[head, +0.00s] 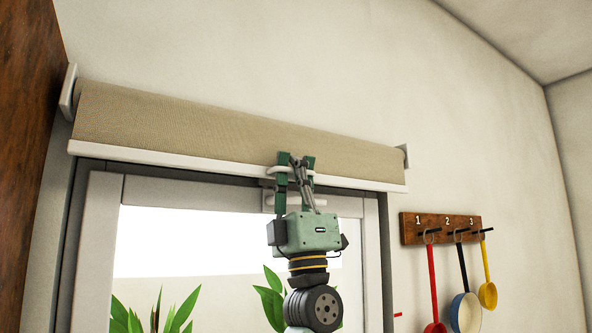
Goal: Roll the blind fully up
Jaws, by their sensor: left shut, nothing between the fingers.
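The beige blind (200,124) is wound on its roller above the window, between two white end brackets. Its white bottom bar (160,154) sits right under the roll, and the glass below is uncovered. My left gripper (295,160) is raised from below, with its fingertips at the bottom bar, near a small light handle on it (273,170). The fingers look close together, and they hide part of the bar and handle. I cannot tell whether they touch the bar. My right gripper is not in view.
A wooden rack (440,228) with numbered hooks hangs on the wall to the right. A red utensil, a blue pan (466,312) and a yellow ladle (488,295) hang from it. Green plants (155,315) show through the window. A dark wooden panel (28,150) stands at the left.

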